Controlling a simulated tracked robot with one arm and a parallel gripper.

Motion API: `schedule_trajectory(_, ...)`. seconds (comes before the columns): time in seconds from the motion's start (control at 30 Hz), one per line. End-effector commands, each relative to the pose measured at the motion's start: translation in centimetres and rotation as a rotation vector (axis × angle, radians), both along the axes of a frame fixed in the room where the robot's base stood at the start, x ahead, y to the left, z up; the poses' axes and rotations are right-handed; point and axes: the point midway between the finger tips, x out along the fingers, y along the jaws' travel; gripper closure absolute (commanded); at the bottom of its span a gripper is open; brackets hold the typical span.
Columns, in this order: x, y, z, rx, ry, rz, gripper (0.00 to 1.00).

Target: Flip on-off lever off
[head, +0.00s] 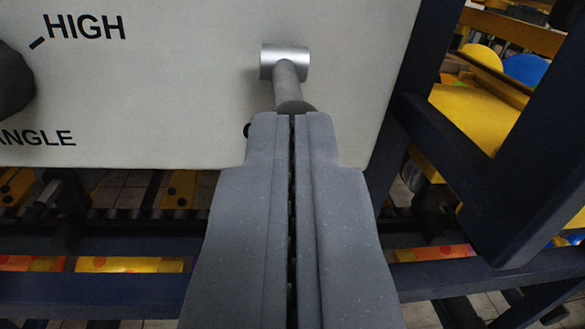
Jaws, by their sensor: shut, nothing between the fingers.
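The on-off lever (287,82) is a grey stick on a silver cylindrical pivot, mounted on the right part of a white panel (190,100). The lever points down from the pivot, toward me. Its darker end is just above my gripper's tips and partly hidden by them. My gripper (291,116) is shut, with its two grey fingers together and nothing between them. The fingertips overlap the lever's end in the picture. I cannot tell whether they touch it.
A dark knob (12,80) sits at the panel's left, near the words HIGH and ANGLE. Dark blue frame beams (100,292) run below the panel and at the right. Yellow parts (475,115) and balloons, one blue (525,68), show behind the right beams.

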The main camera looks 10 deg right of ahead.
Motion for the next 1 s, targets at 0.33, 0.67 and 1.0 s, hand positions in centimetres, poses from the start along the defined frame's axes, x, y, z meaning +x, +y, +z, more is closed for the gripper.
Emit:
schedule_trajectory(0.33, 0.1, 0.0, -1.4, 0.008, -0.091, 0.0, 1.0)
schedule_trajectory(0.67, 0.1, 0.0, -1.3, 0.008, -0.09, 0.0, 1.0)
schedule_trajectory(1.0, -2.0, 0.4, 1.4, 0.008, -0.096, 0.0, 1.0)
